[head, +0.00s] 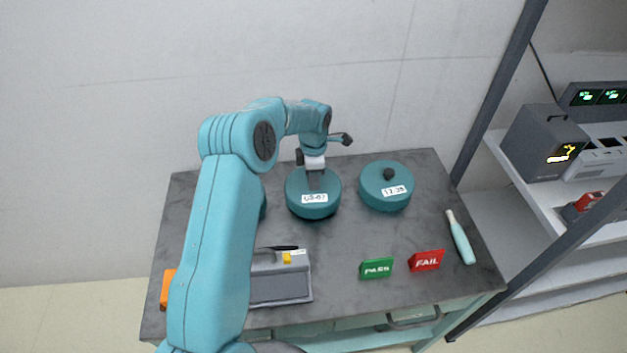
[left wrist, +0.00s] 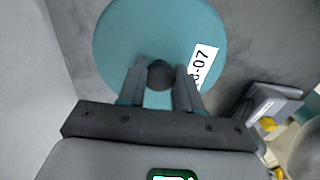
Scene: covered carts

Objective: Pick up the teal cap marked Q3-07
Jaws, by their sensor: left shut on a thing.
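A round teal cap (head: 318,208) with a white label stands near the back middle of the grey table. Its label looks like Q3-07 in the head view, and in the left wrist view the cap (left wrist: 125,40) shows a label ending in 07. My left gripper (head: 314,181) is above the cap. In the left wrist view its fingers (left wrist: 160,80) are shut on the cap's dark round knob (left wrist: 160,72). I cannot tell whether the cap touches the table. My right gripper is not in view.
Another teal cap (head: 386,199) with a dark knob stands to the right. A teal edge shows behind my arm. A grey device (head: 283,285), a green PASS sign (head: 376,268), a red FAIL sign (head: 427,260) and a pale teal bottle (head: 461,240) stand on the table (head: 340,240).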

